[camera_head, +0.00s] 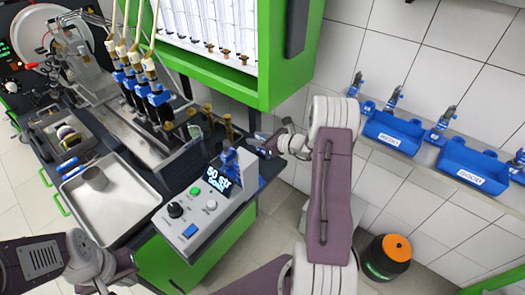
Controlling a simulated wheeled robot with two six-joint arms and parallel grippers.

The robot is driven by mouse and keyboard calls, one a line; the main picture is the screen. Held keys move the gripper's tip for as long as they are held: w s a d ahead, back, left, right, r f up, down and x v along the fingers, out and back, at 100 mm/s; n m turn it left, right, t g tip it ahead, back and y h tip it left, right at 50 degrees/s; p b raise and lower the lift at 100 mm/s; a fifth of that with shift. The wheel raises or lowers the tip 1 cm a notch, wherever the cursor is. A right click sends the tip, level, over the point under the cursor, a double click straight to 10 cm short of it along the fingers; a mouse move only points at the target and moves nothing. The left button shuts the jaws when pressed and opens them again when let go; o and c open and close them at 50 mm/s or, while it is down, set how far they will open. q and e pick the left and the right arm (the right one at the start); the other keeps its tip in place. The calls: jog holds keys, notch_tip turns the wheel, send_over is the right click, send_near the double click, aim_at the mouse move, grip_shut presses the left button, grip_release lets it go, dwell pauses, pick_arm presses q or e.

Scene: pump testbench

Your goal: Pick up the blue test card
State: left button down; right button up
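A small blue card-like square (190,231) lies at the front corner of the grey control box (206,208); I cannot tell for sure that it is the test card. My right gripper (262,146) is beyond the box's display, near the bench's right edge and apart from the blue square. It is small and partly merged with the parts behind it, so its opening is unclear. My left gripper (122,268) is low at the left, in front of the bench and left of the box. Its fingers are not clear.
Blue bins (472,165) line the wall shelf at right. An orange-topped black drum (388,255) stands on the floor.

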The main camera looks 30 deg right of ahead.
grip_shut()
jog(key=shift+r, duration=0.1)
jog(key=shift+r, duration=0.25)
jog(key=r, duration=0.4)
jog(key=shift+s, duration=0.3)
jog(key=s+a+r, duration=0.2)
jog(key=s+r, duration=0.4)
jog(key=s, duration=0.5)
jog(key=shift+a+r, duration=0.2)
jog(key=shift+a, duration=0.05)
